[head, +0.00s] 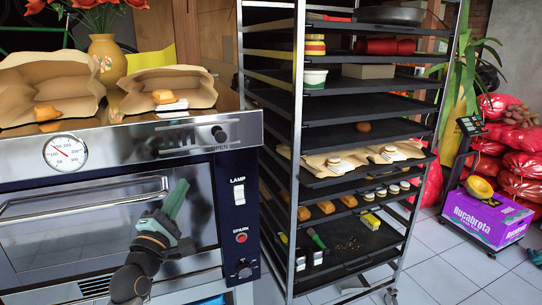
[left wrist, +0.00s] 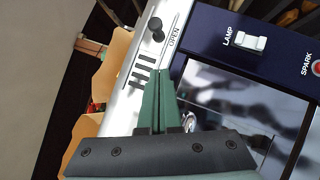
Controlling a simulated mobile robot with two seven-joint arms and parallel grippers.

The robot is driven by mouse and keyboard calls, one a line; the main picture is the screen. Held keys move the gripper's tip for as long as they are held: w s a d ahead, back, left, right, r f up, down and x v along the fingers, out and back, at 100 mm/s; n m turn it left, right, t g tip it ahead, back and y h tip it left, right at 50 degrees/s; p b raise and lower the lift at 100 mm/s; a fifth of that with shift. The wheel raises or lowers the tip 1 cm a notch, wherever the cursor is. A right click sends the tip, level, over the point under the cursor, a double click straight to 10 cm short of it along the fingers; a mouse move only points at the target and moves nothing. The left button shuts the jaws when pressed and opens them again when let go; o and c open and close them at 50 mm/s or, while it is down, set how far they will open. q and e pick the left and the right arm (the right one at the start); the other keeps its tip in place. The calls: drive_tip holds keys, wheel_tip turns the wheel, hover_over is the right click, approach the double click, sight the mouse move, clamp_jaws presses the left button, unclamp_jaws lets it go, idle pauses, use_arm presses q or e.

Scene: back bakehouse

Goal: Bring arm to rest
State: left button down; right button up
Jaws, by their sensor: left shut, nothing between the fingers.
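My left gripper (head: 178,198) is in front of the oven (head: 100,205) in the head view, its green fingers pointing up beside the oven's glass door. The fingers are shut together with nothing between them. In the left wrist view the shut fingers (left wrist: 160,100) lie over the oven front, near the black knob and the word OPEN. No clear gap to the oven can be judged. My right gripper is not seen in either view.
A loaded rack (head: 298,150) stands close right. Further right are a purple box (head: 487,216) and red sacks (head: 522,165), with tiled floor between.

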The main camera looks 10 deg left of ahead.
use_arm(q)
drive_tip(key=s+d+f+m+g, duration=0.2)
drive_tip(key=s+f+m, duration=0.15)
drive_tip(key=f, duration=0.45)
drive_tip(key=s+d+f+m+g+h, duration=0.15)
drive_tip(key=f+m, duration=0.25)
drive_tip(key=f, duration=0.4)
drive_tip(key=s+d+f+m+g, duration=0.3)
drive_tip(key=s+f+m, duration=0.1)
drive_tip(key=f, duration=0.4)
drive_tip(key=s+d+f+m+g+p, duration=0.1)
drive_tip(key=s+d+f+m+g, duration=0.1)
drive_tip(key=s+f+m, duration=0.4)
drive_tip(key=s+d+f+m+g, duration=0.3)
drive_tip(key=s+f+m, duration=0.3)
drive_tip(key=s+f, duration=0.5)
drive_tip(key=s+d, duration=0.1)
drive_tip(key=s, duration=0.3)
drive_tip(key=shift+g+p, duration=0.35)
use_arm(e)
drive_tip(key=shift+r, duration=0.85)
use_arm(q)
drive_tip(key=shift+h, duration=0.25)
